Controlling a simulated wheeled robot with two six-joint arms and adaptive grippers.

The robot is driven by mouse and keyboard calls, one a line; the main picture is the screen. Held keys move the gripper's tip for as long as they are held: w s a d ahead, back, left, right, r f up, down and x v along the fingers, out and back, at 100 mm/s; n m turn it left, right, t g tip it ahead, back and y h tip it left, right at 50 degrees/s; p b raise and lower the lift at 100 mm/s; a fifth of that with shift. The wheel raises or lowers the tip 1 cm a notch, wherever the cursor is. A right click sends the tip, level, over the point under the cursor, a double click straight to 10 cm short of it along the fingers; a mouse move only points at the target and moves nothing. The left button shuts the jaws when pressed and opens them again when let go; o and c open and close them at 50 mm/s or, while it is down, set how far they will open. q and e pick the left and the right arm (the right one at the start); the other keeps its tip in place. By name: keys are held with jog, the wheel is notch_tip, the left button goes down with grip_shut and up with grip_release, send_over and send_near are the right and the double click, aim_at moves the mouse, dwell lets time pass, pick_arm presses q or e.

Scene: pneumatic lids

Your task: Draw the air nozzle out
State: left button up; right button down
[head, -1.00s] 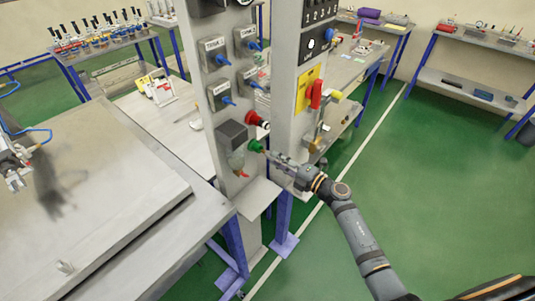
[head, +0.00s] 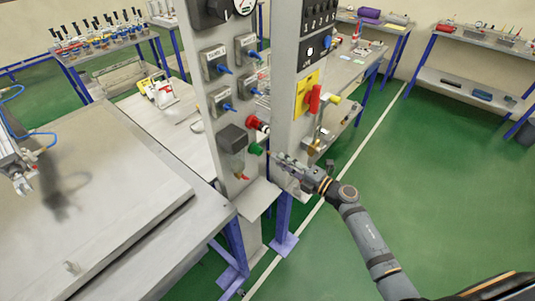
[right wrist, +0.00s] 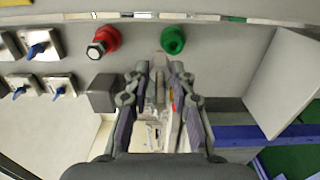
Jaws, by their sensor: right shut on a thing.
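My right gripper (head: 277,157) is in front of the grey post, just right of a green round fitting (head: 256,149). In the right wrist view, its two fingers (right wrist: 160,72) are closed around a slim grey piece, which I take to be the air nozzle (right wrist: 160,88). The green fitting (right wrist: 173,40) is beyond the fingertips, and a gap shows between it and the gripper in the head view. The nozzle is mostly hidden by the fingers.
A red fitting (head: 257,124) sits above the green one, beside a dark box (head: 232,139). Switch boxes with blue levers (head: 246,47) line the post. A red-handled yellow panel (head: 307,96) is on the right post. Green floor (head: 440,190) is free to the right.

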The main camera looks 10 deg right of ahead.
notch_tip(320, 180, up, 5)
jog(key=s+d+p, duration=0.2)
jog(key=p, duration=0.2)
jog(key=shift+s, duration=0.35)
dwell(0.3)
